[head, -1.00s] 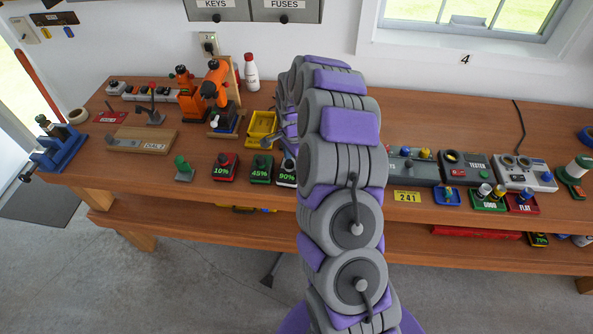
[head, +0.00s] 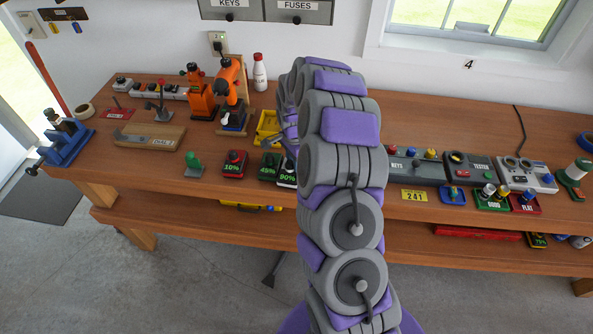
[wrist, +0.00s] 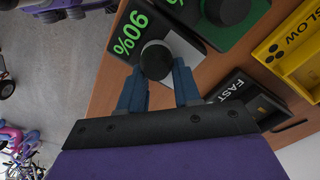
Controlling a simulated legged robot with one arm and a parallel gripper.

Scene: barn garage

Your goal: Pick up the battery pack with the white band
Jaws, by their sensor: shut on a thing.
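The battery pack with the white band (head: 287,178) is a black block marked 90% in green, partly hidden by my arm in the head view. In the wrist view the same pack (wrist: 128,37) shows its label, a white strip along one edge and a round black knob on top. My gripper (wrist: 158,70) has its two blue fingers on either side of that knob, shut on it. The gripper is mostly hidden behind my arm in the head view. I cannot tell whether the pack is touching the bench.
A green-edged 45% pack (head: 268,168) stands close beside it, with a red 10% pack (head: 234,165) further left. A yellow SLOW tray (wrist: 297,55) and a dark FAST unit (wrist: 237,98) are nearby. Bare wooden bench (head: 212,158) shows left of the packs.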

